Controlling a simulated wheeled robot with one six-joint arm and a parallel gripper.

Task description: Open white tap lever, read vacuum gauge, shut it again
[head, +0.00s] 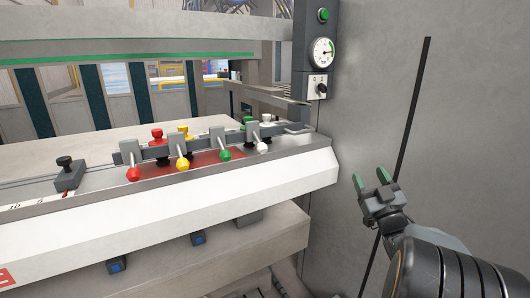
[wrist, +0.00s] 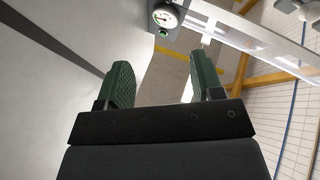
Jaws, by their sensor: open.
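The white tap lever (head: 262,147) is the rightmost of a row of ball-ended levers on the machine's front ledge. Its ball hangs low at the front of its grey block. The vacuum gauge (head: 323,52) is a round white dial on the dark post, with a green band and a needle too small to read. It also shows, tilted, at the top of the wrist view (wrist: 165,17). My gripper (head: 370,178) has green fingers and is open and empty. It is to the right of the lever and below the gauge, apart from both. Nothing lies between the fingers in the wrist view (wrist: 160,85).
Red (head: 134,174), yellow (head: 182,163) and green (head: 225,154) levers stand left of the white one. A green button (head: 323,15) and a black switch (head: 321,90) flank the gauge. A grey wall panel (head: 470,120) stands behind my gripper. The white ledge (head: 180,200) juts out towards me.

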